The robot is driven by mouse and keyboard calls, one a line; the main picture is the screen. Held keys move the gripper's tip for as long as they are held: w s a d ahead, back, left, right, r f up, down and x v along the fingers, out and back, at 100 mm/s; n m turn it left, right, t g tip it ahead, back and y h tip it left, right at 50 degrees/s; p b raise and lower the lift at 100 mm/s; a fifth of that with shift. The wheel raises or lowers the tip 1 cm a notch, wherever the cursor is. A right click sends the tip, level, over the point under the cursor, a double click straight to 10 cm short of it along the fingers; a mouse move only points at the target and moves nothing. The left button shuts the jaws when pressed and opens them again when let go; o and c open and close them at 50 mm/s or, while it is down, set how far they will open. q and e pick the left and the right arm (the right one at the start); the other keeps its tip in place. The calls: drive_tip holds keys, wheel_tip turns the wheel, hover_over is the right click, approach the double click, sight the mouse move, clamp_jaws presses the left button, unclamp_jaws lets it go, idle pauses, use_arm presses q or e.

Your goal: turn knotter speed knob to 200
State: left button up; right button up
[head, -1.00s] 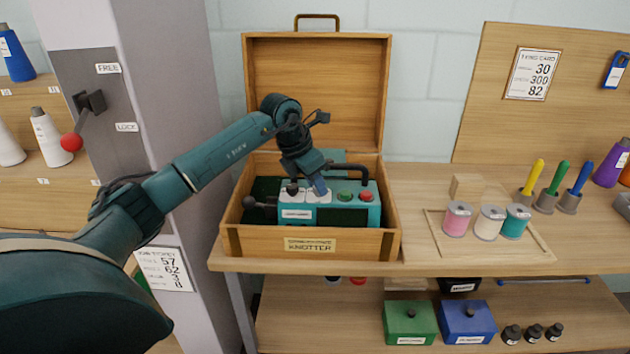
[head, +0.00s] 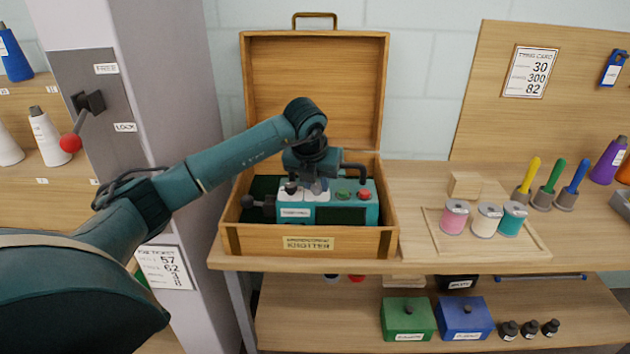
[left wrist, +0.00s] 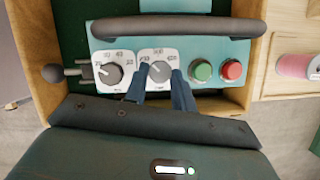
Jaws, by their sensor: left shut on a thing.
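The teal knotter machine (head: 345,213) sits in an open wooden case (head: 230,240). In the left wrist view its panel shows a left knob (left wrist: 111,74) and a right knob (left wrist: 160,70), each on a white dial plate. The right plate's numbers are in the hundreds, with what looks like 200 at its left; small print is unclear. My left gripper (left wrist: 160,86) points down at the right knob and is shut on it, one finger on each side. In the head view the left gripper (head: 317,188) hides most of this knob. My right gripper is not in view.
A green button (left wrist: 201,71) and a red button (left wrist: 231,70) are right of the knob. A dark handle bar (left wrist: 180,29) runs behind the panel. The case lid (head: 315,90) stands open behind. Thread spools (head: 455,216) stand on the bench to the right.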

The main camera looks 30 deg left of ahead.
use_arm(q)
drive_tip(key=shift+n, duration=0.6)
drive_tip(key=shift+y, duration=0.3)
drive_tip(key=o, duration=1)
drive_tip(key=shift+d, duration=0.1)
drive_tip(key=v, duration=1.3)
drive_tip(key=shift+r, duration=0.15)
